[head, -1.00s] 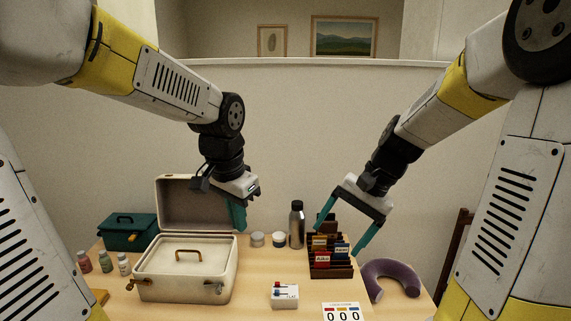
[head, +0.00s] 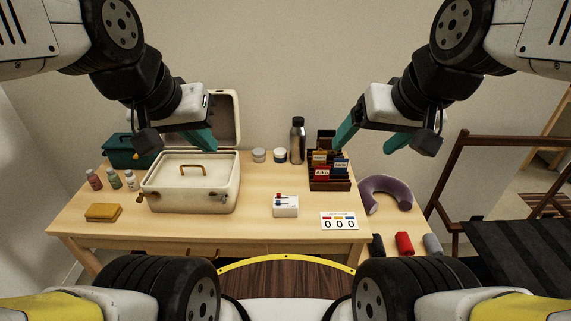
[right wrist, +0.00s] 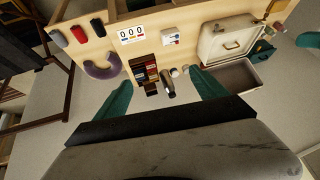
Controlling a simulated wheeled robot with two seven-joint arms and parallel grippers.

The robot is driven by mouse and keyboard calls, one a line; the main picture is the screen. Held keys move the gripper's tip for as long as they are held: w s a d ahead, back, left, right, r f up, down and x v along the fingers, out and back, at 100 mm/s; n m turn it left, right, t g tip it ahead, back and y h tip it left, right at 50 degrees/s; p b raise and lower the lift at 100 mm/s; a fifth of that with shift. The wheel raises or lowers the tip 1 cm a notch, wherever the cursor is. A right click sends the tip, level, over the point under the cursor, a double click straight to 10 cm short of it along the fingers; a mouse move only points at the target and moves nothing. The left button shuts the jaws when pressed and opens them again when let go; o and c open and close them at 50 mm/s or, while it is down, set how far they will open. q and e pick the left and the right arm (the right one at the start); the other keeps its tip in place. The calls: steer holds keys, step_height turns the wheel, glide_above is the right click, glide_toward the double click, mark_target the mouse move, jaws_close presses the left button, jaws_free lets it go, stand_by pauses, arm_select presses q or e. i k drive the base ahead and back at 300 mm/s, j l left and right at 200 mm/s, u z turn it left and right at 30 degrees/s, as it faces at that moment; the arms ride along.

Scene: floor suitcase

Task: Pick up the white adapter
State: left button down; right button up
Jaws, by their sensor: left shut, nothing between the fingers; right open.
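The white adapter (head: 286,206) is a small white box with red and blue marks on its top. It lies on the table right of the suitcase, and it also shows in the right wrist view (right wrist: 171,37). My left gripper (head: 207,140) is shut and empty above the back of the suitcase, apart from the adapter. My right gripper (head: 370,140) is open and empty above the back right of the table. In the right wrist view its teal fingers (right wrist: 160,95) are spread wide, with nothing between them.
An open cream suitcase (head: 160,198) stands on the left. A rack of cards (head: 328,185), a steel bottle (head: 297,145), small jars (head: 259,155) and a purple neck pillow (head: 385,192) are at the back and right. A "000" card (head: 340,221) lies near the front edge.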

mark_target(289, 207)
steer(key=l+u, duration=0.6)
steer(key=u, duration=0.15)
steer(key=k+l+u, duration=0.15)
steer(key=u, duration=0.25)
steer(key=l, duration=0.1)
